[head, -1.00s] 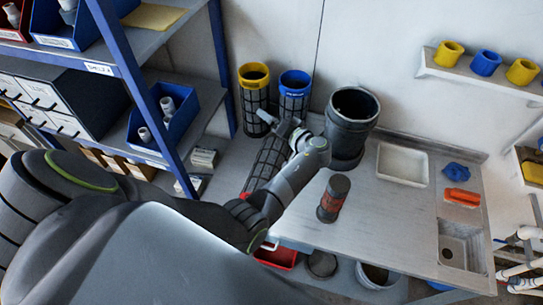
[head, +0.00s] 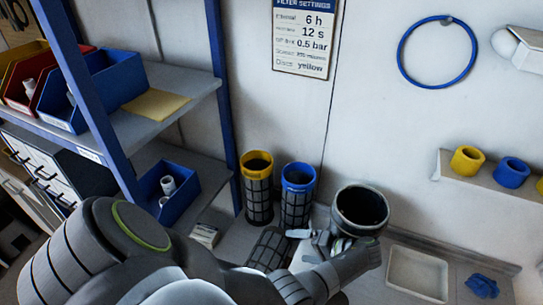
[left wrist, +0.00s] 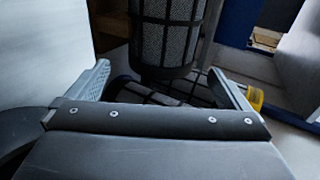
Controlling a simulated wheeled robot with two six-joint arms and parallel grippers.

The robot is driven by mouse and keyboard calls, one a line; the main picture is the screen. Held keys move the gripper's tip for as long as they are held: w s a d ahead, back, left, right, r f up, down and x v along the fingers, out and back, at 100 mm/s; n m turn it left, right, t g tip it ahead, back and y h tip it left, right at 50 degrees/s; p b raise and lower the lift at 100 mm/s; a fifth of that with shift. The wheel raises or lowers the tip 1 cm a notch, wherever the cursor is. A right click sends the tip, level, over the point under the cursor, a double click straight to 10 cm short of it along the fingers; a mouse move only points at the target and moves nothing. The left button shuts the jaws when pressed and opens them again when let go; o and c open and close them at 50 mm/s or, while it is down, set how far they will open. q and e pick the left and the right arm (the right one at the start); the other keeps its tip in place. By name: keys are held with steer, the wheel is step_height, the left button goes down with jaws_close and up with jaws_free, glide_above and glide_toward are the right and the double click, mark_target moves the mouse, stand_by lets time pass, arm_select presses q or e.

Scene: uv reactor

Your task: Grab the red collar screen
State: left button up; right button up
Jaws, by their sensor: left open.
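No red collar shows in the current views. A dark mesh screen (head: 268,248) lies on the bench; its near end is hidden by my left arm. Two screens stand behind it, one with a yellow collar (head: 257,165) and one with a blue collar (head: 298,177). My left gripper (head: 311,238) is open, just right of the lying screen and in front of the black canister. In the left wrist view, the open jaws (left wrist: 165,85) face the lower part of a standing mesh screen (left wrist: 165,40). A lying mesh screen (left wrist: 150,93) shows low between the fingers. My right gripper is out of view.
The open black canister (head: 360,210) stands close beside my left gripper. A white tray (head: 418,273) and a blue part (head: 481,286) are to its right. A blue-post shelf with bins (head: 105,85) stands on the left. A settings sign (head: 303,35) hangs on the wall.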

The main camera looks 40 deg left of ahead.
mark_target(287, 245)
arm_select(q)
steer(key=shift+s+a+f, duration=0.15)
steer(key=shift+a+f, duration=0.1)
steer(key=x, duration=0.6)
steer(key=shift+s+r+b, duration=0.1)
steer(key=shift+s+b, duration=0.1)
steer(key=shift+b, duration=0.1)
steer(key=shift+a, duration=0.45)
steer(key=c, duration=1)
steer(key=shift+o, duration=0.2)
